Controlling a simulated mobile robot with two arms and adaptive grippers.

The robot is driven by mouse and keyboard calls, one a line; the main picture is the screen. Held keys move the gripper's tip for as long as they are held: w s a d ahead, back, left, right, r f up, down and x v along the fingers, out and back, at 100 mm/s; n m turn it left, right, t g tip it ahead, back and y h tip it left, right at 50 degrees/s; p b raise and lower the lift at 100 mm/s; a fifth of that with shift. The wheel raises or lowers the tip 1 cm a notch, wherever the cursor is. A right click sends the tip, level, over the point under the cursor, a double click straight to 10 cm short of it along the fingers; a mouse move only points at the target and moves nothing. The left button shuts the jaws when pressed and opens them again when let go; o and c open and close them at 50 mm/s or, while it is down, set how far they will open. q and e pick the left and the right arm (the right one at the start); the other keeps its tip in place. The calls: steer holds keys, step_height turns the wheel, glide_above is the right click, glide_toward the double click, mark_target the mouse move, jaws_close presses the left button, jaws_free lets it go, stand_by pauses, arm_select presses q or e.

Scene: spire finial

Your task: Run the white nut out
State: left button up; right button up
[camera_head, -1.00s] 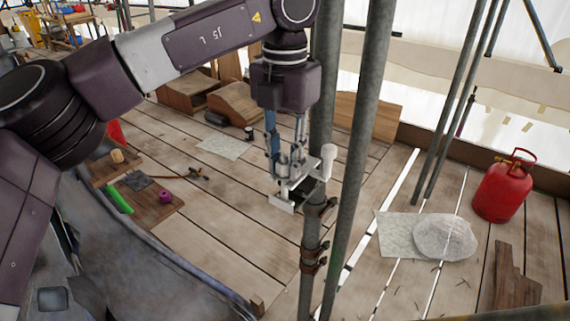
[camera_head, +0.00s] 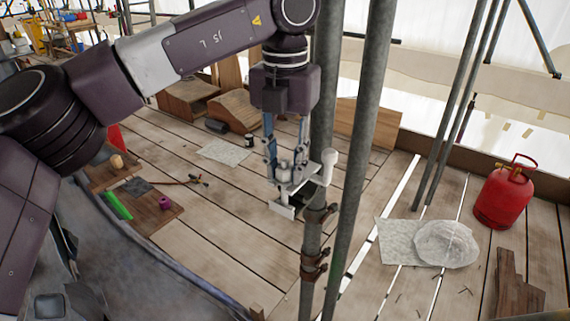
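My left gripper (camera_head: 286,178) points straight down beside the grey scaffold pole, in the middle of the view. Its fingertips are at a pale metal bracket (camera_head: 302,188) with a white foot and a white rounded knob (camera_head: 329,160) on its right. A small pale piece (camera_head: 284,172) shows between the fingers. It may be the white nut, but it is too small to be sure. I cannot tell whether the fingers grip it or stand around it. My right gripper is not in view.
Two upright poles (camera_head: 361,150) stand close to the right of my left gripper, with rusty clamps (camera_head: 314,264) low on the nearer one. A red gas bottle (camera_head: 503,194) and a wrapped pale bundle (camera_head: 447,244) are at right.

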mark_target(285, 159)
arm_select(q)
steer(key=shift+o, duration=1.4)
step_height(285, 159, up, 12)
